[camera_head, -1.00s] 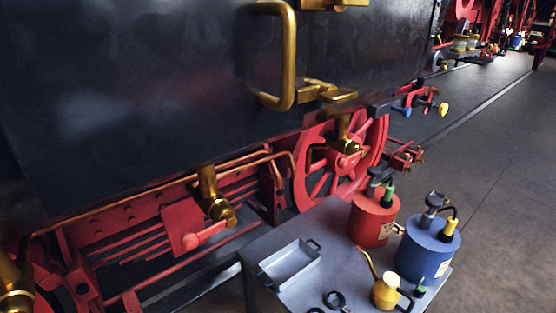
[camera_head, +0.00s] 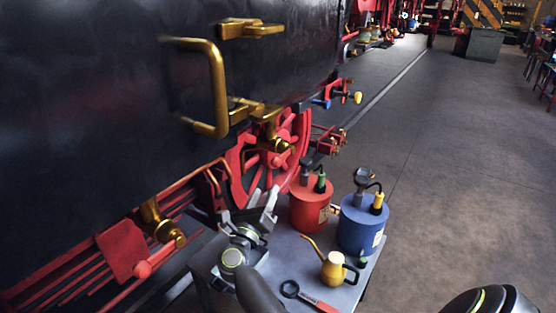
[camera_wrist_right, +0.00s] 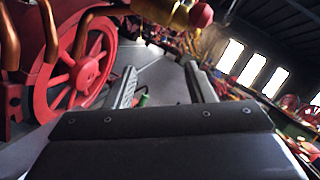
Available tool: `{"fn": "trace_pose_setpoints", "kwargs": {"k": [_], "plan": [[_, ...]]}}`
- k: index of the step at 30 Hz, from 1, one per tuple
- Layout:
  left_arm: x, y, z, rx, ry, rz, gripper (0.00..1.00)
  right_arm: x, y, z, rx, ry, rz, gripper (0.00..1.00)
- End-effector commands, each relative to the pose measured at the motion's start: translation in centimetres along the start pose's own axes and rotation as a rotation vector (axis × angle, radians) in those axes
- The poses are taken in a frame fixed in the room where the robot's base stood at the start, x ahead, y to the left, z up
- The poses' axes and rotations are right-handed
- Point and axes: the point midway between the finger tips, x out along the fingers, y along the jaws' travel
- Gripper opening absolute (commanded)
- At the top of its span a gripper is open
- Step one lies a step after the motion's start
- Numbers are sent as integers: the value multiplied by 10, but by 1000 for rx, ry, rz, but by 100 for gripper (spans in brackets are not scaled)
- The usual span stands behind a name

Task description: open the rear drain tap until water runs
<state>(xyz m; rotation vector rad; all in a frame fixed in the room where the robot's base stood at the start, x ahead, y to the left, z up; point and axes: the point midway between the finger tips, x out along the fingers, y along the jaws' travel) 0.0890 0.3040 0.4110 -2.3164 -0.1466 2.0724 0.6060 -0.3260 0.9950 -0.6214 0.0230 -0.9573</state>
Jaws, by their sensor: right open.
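Two brass taps hang under the dark tank in the head view. The nearer tap (camera_head: 160,222) is at the lower left, with a red knob or rod end beside it. The farther tap (camera_head: 270,132) is in front of the red spoked wheel (camera_head: 240,170). I cannot tell which one is the rear drain tap. No running water shows at either. My right gripper (camera_head: 262,198) is open and empty, below the farther tap and apart from it, its fingers pointing up. In the right wrist view, a brass fitting (camera_wrist_right: 172,10) with a red end shows above the open fingers (camera_wrist_right: 160,85). My left gripper is out of view.
A grey table holds a red can (camera_head: 310,205), a blue can (camera_head: 360,225), a yellow oil can (camera_head: 335,268) and a red-handled tool (camera_head: 310,298). A brass handrail (camera_head: 218,90) stands out from the tank.

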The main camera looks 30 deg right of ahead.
Motion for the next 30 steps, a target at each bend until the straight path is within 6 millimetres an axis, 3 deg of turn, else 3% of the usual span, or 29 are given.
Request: {"fn": "trace_pose_setpoints", "kwargs": {"k": [1, 3, 9, 14, 24, 30], "plan": [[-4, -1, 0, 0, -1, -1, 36, 7, -17, 23, 168, 57, -37, 48], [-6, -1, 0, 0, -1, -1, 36, 11, -32, 39, 360, 133, -69, 48], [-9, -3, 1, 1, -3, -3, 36, 11, -49, 61, 660, 264, -100, 48], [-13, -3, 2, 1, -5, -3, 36, 19, -51, 62, 696, 281, -101, 48], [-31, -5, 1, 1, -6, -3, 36, 64, -52, 48, 688, 279, -102, 48], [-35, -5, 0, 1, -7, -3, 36, 81, -51, 42, 688, 279, -101, 48]]}}
